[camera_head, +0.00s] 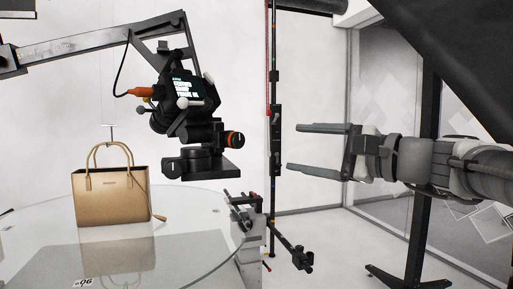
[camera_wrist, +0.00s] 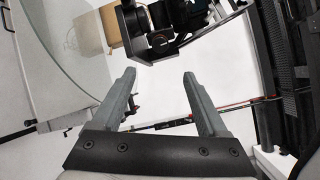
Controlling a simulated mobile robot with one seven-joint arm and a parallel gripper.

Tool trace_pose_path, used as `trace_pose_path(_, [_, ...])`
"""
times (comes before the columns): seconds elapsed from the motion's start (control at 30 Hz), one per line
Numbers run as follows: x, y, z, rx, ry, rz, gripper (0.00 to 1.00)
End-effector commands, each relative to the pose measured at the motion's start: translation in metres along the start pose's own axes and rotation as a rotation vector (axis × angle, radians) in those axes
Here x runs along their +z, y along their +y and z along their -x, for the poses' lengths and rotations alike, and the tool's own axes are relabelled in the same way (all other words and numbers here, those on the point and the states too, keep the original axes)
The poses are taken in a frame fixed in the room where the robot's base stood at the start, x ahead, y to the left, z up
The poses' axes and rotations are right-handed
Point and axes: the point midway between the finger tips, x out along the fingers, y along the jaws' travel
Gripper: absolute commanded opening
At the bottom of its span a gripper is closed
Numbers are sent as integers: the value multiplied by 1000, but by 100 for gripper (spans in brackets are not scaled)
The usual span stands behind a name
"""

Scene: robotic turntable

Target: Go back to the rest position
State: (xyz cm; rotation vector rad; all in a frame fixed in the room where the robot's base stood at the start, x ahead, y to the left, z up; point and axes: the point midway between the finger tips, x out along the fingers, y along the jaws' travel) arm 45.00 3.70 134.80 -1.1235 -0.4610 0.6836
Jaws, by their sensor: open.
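My gripper (camera_head: 296,148) is at the right of the head view, held level in the air with its fingers pointing left. The two fingers are apart and nothing is between them. In the wrist view my gripper (camera_wrist: 160,77) also shows open and empty. A tan handbag (camera_head: 112,195) stands upright on the round glass turntable (camera_head: 190,255) at the left, well apart from my gripper. The handbag also shows partly at the top of the wrist view (camera_wrist: 121,27).
A camera (camera_head: 190,100) hangs from a metal arm (camera_head: 75,45) above the turntable, left of my gripper. A dark vertical pole (camera_head: 275,120) with clamps stands just beyond my fingertips. A black stand (camera_head: 425,215) is at the right. Pale floor (camera_head: 335,245) lies open below my gripper.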

Motion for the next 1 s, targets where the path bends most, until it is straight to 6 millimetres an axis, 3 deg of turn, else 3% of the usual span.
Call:
trace_pose_path(0.17, [2,5,0,16,2,10,76])
trace_pose_path(0.27, [7,27,0,83,14,51,76])
trace_pose_path(0.47, [24,119,15,375,48,256,76])
trace_pose_path(0.7, [28,228,64,762,61,601,76])
trace_pose_path(0.8, [24,264,91,915,55,762,76])
trace_pose_path(1.0, [7,311,144,1187,30,1085,76])
